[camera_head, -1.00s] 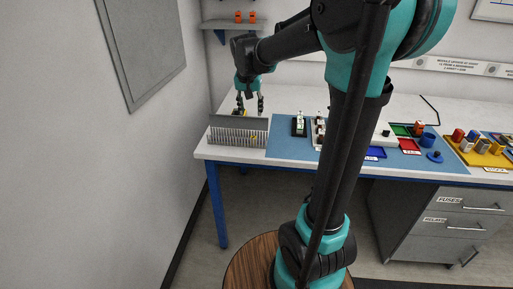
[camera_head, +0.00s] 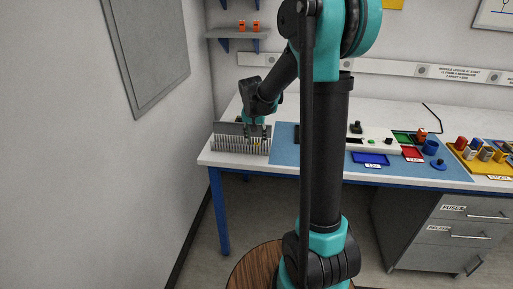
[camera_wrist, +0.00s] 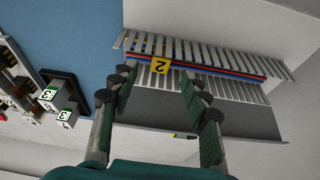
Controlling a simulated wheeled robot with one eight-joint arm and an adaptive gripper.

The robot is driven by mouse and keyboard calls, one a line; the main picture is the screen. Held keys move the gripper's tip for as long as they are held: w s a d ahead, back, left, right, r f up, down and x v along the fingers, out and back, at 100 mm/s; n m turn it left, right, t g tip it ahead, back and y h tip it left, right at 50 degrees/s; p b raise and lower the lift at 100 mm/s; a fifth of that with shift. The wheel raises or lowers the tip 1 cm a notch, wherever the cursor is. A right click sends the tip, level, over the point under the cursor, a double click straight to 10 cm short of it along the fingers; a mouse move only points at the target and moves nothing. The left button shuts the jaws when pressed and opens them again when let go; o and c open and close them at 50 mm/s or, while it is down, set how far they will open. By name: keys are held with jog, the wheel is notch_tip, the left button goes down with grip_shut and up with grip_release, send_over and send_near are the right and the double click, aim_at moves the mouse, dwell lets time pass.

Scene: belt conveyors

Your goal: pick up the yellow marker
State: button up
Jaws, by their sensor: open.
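The yellow marker (camera_wrist: 160,66) is a small tag with a black "2", sitting on the red and blue wires in the grey slotted duct (camera_wrist: 225,86). My gripper (camera_wrist: 155,82) is open in the wrist view. Its two fingertips are on either side of the marker, with a gap to each; I cannot tell their exact height above it. In the head view my gripper (camera_head: 257,131) is down at the duct (camera_head: 229,146) on the left end of the bench, and the marker is too small to make out clearly.
The grey duct lid or panel (camera_wrist: 200,118) lies along one side of the slots. In the head view, the blue tray (camera_head: 370,159) and red tray (camera_head: 412,154) are further right.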

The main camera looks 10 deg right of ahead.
aim_at(256, 143)
jog(key=shift+x, duration=2.4)
jog(key=shift+c, duration=0.3)
jog(key=c, duration=0.8)
